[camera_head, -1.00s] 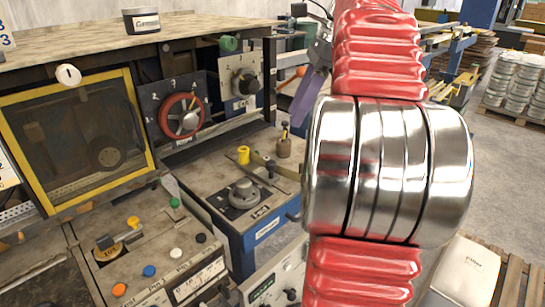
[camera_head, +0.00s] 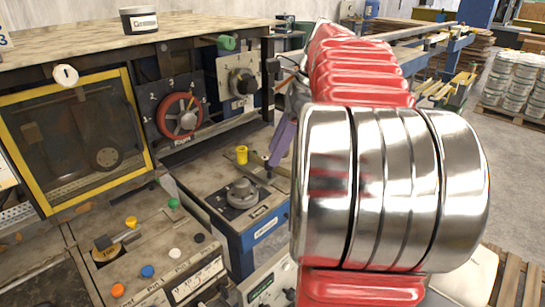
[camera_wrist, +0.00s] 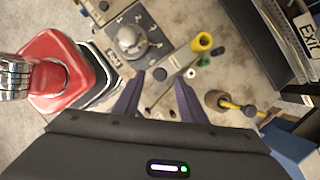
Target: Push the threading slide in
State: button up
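My gripper (camera_wrist: 158,100) has two purple fingers, spread apart with nothing between them. In the head view it (camera_head: 282,147) hangs tip down over the right part of the blue-sided machine (camera_head: 262,238). I cannot tell for sure which part is the threading slide. A yellow cylindrical knob (camera_head: 241,154) stands on that machine's worn top, left of the fingers; it also shows in the wrist view (camera_wrist: 201,42). A small black knob (camera_wrist: 160,74) shows just beyond the fingertips. No contact is visible between the fingers and either knob.
A grey rotary knob (camera_head: 242,190) sits on a dark plate left of my gripper. A brass-coloured post with a yellow handle (camera_wrist: 217,100) stands right of the fingers in the wrist view. A red handwheel (camera_head: 180,115) and a yellow-framed window (camera_head: 75,140) are further left.

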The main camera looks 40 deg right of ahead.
jog(key=shift+x, duration=1.5)
grip_shut()
